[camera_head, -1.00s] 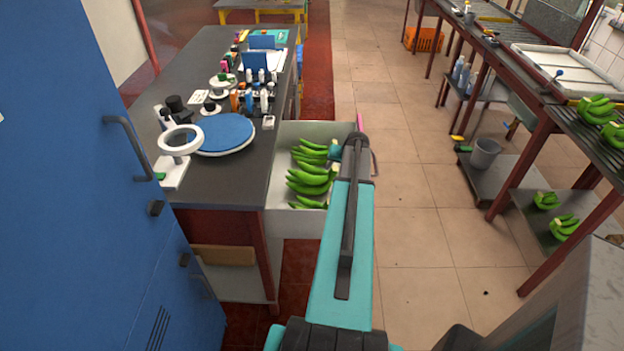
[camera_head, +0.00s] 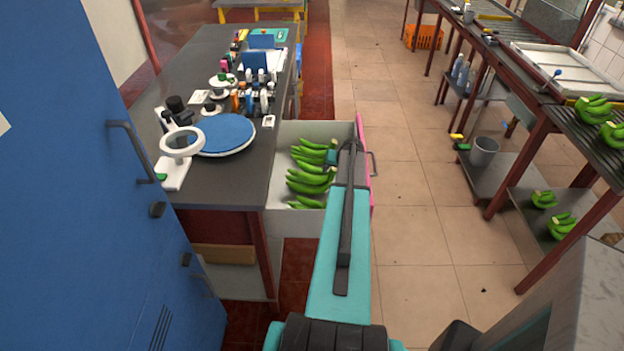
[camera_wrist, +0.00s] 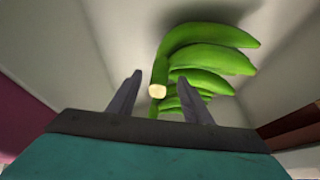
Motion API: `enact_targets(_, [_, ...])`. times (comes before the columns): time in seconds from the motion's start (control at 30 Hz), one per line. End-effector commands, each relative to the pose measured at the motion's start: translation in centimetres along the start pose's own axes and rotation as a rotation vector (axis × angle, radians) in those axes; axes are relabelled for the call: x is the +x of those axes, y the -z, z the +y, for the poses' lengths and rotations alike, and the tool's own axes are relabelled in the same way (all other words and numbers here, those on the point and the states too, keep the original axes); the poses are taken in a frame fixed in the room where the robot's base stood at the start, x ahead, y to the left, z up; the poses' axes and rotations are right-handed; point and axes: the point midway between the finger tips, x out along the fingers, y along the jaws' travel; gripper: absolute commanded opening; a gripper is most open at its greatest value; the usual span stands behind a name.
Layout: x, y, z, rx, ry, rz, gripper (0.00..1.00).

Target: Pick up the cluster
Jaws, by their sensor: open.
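Green banana clusters (camera_head: 310,180) lie in an open white drawer (camera_head: 282,222) at the right side of the dark-topped bench, in the head view. In the wrist view one green cluster (camera_wrist: 208,62) lies on the pale drawer floor, its cut stem end pointing toward my gripper. My gripper (camera_wrist: 165,95) is open, with its two grey fingers apart. The stem end shows between the fingers; I cannot tell its distance from them.
A pink drawer front (camera_head: 363,150) with a handle stands right of my arm. The bench top (camera_head: 215,185) holds a blue round plate, a magnifier lamp and small bottles. A blue door (camera_head: 90,180) is at left. More bananas (camera_head: 563,226) lie on racks at right. Tiled floor between is clear.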

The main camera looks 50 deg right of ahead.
Motion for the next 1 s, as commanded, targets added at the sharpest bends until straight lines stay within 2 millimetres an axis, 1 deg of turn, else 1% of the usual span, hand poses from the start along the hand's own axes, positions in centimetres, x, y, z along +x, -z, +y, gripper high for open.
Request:
enact_targets(0.07, [0.0,0.0,0.0,0.0,0.0,0.0,0.45])
enact_targets(0.17, [0.0,0.0,0.0,0.0,0.0,0.0,0.3])
enact_targets(0.2, [0.0,0.0,0.0,0.0,0.0,0.0,0.23])
enact_targets(0.33, [0.0,0.0,-0.1,-0.001,0.0,0.0,0.01])
enact_targets(0.37, [0.0,0.0,-0.1,-0.001,0.0,0.0,0.0])
enact_targets(0.77, [-0.2,0.2,-0.2,0.0,0.001,0.004,0.0])
enact_targets(1.0, [-1.3,0.8,-0.5,0.0,0.001,0.005,0.0])
